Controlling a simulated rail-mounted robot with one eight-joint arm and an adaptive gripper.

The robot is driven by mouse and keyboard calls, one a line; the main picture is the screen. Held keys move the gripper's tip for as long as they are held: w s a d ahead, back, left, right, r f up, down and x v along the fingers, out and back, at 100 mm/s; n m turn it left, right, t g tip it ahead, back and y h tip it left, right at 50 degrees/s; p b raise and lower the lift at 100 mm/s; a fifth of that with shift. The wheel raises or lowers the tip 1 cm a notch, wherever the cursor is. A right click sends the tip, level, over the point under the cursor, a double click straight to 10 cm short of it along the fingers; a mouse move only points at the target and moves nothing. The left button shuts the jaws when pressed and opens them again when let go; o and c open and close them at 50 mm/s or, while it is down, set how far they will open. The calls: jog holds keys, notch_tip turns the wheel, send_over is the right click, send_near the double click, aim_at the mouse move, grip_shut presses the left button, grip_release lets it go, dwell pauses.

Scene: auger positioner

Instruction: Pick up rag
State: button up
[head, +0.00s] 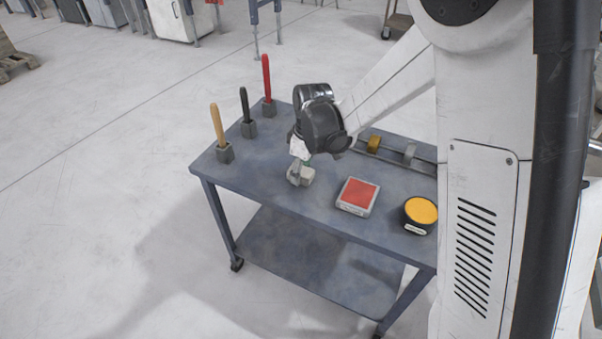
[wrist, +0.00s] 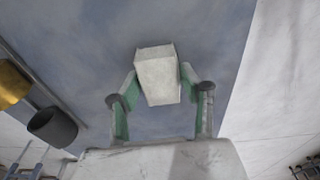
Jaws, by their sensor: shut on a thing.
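A pale, block-shaped object that looks like the rag (head: 307,176) is at my gripper, over the left half of the blue-grey table in the head view. In the wrist view, the rag (wrist: 158,75) is a whitish block held between the two green-padded fingers of my gripper (wrist: 158,90). My gripper (head: 299,168) is shut on it, with a finger on each side. The head view does not clearly show whether the rag touches the tabletop.
The table (head: 255,170) carries tools with yellow (head: 217,125), black (head: 245,105) and red (head: 266,78) handles on its left side. A red-topped box (head: 357,195) and a yellow-topped round container (head: 419,213) stand to the right. Rollers (head: 374,144) lie behind.

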jog(key=shift+r, duration=0.55)
jog(key=r, duration=0.1)
jog(key=r+p, duration=0.1)
jog(key=s+a+r, duration=0.1)
jog(key=r, duration=0.1)
jog(key=s+a+r+p, duration=0.2)
jog(key=s+a+r, duration=0.4)
jog(key=s+a, duration=0.1)
jog(key=shift+s, duration=0.3)
